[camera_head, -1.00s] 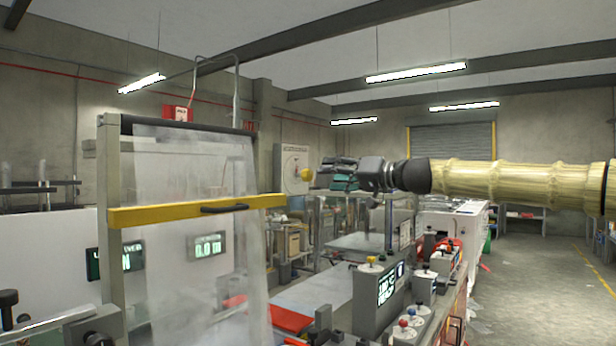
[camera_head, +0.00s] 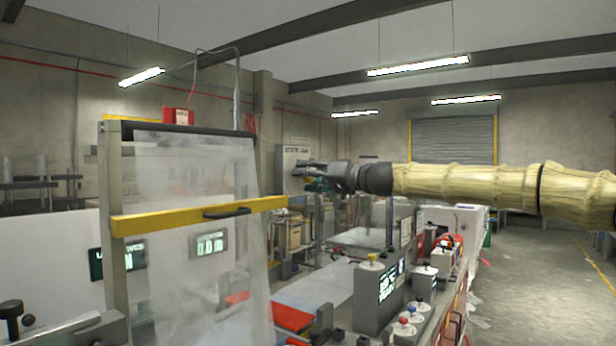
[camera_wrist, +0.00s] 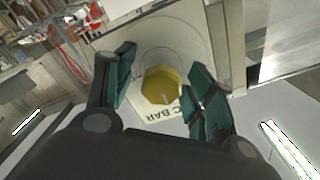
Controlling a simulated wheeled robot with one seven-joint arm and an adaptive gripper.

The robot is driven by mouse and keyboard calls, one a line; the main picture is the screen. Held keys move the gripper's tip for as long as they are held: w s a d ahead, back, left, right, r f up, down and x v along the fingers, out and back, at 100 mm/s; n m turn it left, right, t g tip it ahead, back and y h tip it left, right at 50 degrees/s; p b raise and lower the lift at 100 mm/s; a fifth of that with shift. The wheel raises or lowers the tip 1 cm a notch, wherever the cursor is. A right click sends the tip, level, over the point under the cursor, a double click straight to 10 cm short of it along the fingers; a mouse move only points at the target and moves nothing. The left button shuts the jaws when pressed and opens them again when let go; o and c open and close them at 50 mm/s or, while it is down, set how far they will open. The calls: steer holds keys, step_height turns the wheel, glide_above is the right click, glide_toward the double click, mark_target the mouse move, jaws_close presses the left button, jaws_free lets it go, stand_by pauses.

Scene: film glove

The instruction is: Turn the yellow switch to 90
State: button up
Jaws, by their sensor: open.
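The yellow switch (camera_wrist: 161,86) is a rounded, faceted knob on a pale round dial face in the wrist view. A small white mark shows near its lower edge in that view. Lettering ending in "C BAR" sits below it, partly covered. My gripper (camera_wrist: 161,62) is open, with one teal finger on each side of the knob and visible gaps to it. In the head view my gripper (camera_head: 306,174) is in front of the light panel (camera_head: 292,158) on the back wall, and the knob is hidden behind it.
A frame with clear film and a yellow bar (camera_head: 180,216) stands at the left. Open floor (camera_head: 540,270) lies to the right.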

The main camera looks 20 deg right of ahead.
steer(key=c, duration=1)
steer(key=shift+m, duration=0.3)
steer(key=m+b, duration=0.1)
steer(key=m, duration=0.2)
steer(key=shift+m, duration=0.3)
steer(key=m, duration=0.4)
steer(key=m+p, duration=0.1)
steer(key=m, duration=0.4)
steer(key=shift+m+p, duration=1.1)
steer(key=shift+m, duration=1.2)
steer(key=shift+f, duration=0.1)
